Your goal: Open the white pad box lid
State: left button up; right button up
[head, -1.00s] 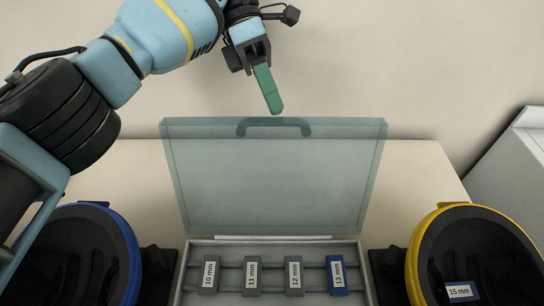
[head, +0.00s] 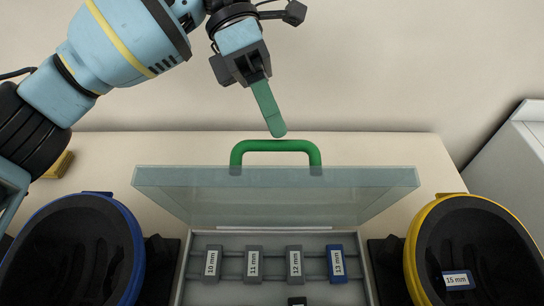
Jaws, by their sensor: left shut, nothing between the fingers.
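The pad box (head: 182,270) stands on the table with its lid (head: 340,190) raised on the rear hinge. The lid is clear and bluish, and its broad free edge faces up toward me. A green handle (head: 275,146) shows just beyond that edge. My left gripper (head: 279,134) comes in from the upper left with its green fingers shut and empty. The fingertips are just above the handle in the picture; I cannot tell whether they touch it. My right gripper is not in view.
Inside the box are several labelled pads, grey ones and a blue 13 mm pad (head: 337,263). A blue-rimmed bin (head: 137,245) stands left and a yellow-rimmed bin (head: 411,245) right, with a 15 mm pad (head: 458,280) in it. A wall rises behind the table.

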aim_at(276, 166)
pick_arm(q)
jog(key=o, duration=0.4)
jog(key=shift+s+f, duration=1.2)
jog(key=shift+f, duration=0.05)
jog(key=shift+o, duration=0.2)
jog(key=shift+s, duration=0.35)
jog(key=s, duration=0.1)
jog(key=s+r, duration=0.1)
jog(key=s, duration=0.1)
jog(key=shift+s, duration=0.1)
jog(key=shift+r, duration=0.1)
